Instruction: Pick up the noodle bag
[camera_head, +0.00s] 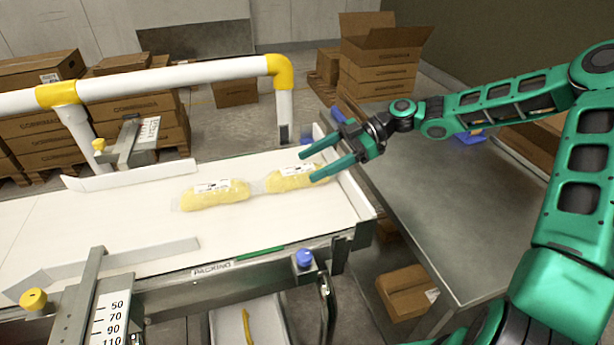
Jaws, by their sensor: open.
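Two yellow noodle bags in clear wrap with white labels lie end to end on the white belt (100,225). The right noodle bag (284,183) is near the belt's right end. The left noodle bag (215,196) lies just beside it. My gripper (306,168) is open, its two green fingers reaching in from the right. The fingertips are at the right part of the right bag, one toward its far side and one over its near right end. The fingers hide part of that bag. I cannot tell whether they touch it.
A grey metal table (455,205) stands right of the belt. A white pipe rail with yellow joints (190,75) runs above the belt's far side. White guides (140,177) flank the belt. Cardboard boxes (375,70) are stacked behind. A white bin (228,325) sits below the belt.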

